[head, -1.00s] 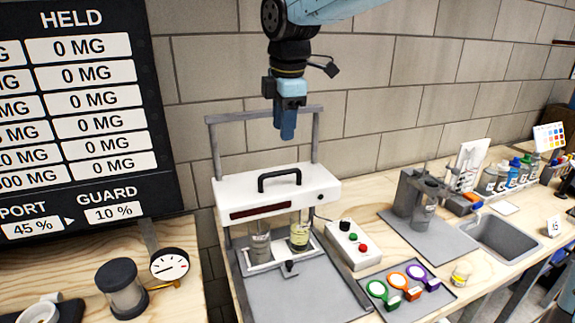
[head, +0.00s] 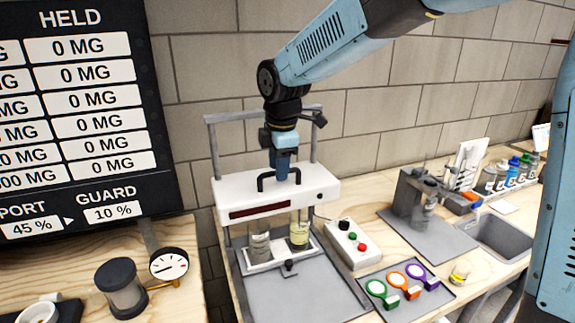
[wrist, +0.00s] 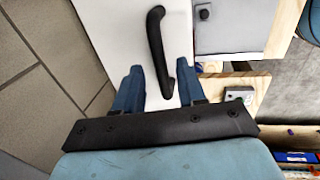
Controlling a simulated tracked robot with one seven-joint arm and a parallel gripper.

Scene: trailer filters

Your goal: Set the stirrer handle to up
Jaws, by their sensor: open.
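The stirrer is a white bar-shaped head (head: 228,195) on a grey frame, with a black arched handle (head: 265,181) on its top. Two glass beakers stand under it, a grey one (head: 260,245) and a yellowish one (head: 299,237). My gripper (head: 281,177) points down over the handle's right part in the head view. In the wrist view, the handle (wrist: 158,50) runs down between the two blue fingers (wrist: 160,88), and the fingers are apart. I cannot tell whether they touch the handle.
A control box with coloured buttons (head: 347,243) stands right of the stirrer. A tray with several coloured rings (head: 405,308) lies in front. A sink (head: 500,240) and bottles are further right. A gauge (head: 169,265) stands left. A brick wall is behind.

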